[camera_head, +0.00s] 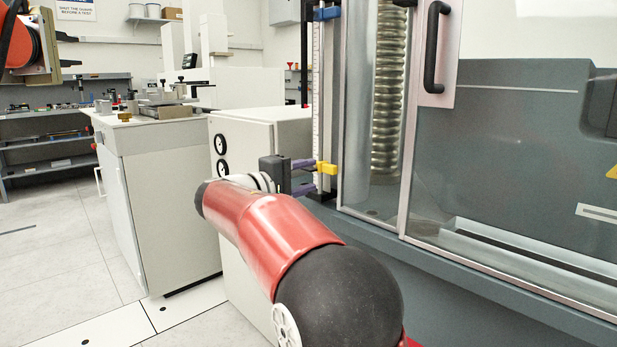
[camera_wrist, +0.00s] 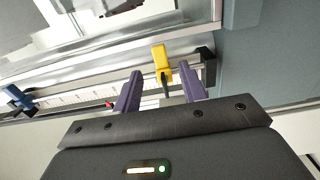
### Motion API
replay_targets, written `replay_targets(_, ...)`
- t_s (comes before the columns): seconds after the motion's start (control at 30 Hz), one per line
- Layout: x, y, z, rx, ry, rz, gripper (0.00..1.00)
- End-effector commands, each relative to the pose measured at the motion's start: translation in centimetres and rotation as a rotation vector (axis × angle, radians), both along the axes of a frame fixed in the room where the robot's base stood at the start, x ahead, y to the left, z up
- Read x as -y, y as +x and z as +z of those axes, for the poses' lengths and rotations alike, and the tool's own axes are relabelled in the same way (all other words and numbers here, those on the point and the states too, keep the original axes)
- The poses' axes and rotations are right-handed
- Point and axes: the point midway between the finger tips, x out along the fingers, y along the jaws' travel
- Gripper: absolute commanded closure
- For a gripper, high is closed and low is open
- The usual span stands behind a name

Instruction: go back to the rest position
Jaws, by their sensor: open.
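My gripper (camera_head: 307,176) is at the end of my red arm, in front of the upright scale rail (camera_head: 321,110) on the testing machine. Its two purple fingers stand apart; the wrist view also shows the gripper (camera_wrist: 163,84) open. A yellow stop (camera_head: 326,168) sits low on the rail, just beyond the fingertips. In the wrist view the yellow stop (camera_wrist: 161,62) lies between the fingertip lines, with a gap on both sides. I cannot tell how far its dark stem reaches between the fingers.
A blue stop (camera_head: 327,13) sits high on the rail. The machine's clear door with a black handle (camera_head: 436,48) is to the right. A white cabinet (camera_head: 262,132) stands close behind my gripper, a grey-white bench (camera_head: 165,200) further left. Floor at the left is clear.

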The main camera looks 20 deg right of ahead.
Motion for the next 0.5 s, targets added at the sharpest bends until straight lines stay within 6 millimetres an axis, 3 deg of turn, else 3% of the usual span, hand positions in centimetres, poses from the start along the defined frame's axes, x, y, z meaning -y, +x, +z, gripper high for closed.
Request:
replay_targets(0.33,0.3,-0.7,-0.2,-0.007,0.027,0.001,0.58)
replay_targets(0.43,0.9,-3.1,-1.3,-0.029,0.125,0.002,0.58)
replay_targets(0.5,1.4,-5.9,-2.9,-0.051,0.243,0.006,0.58)
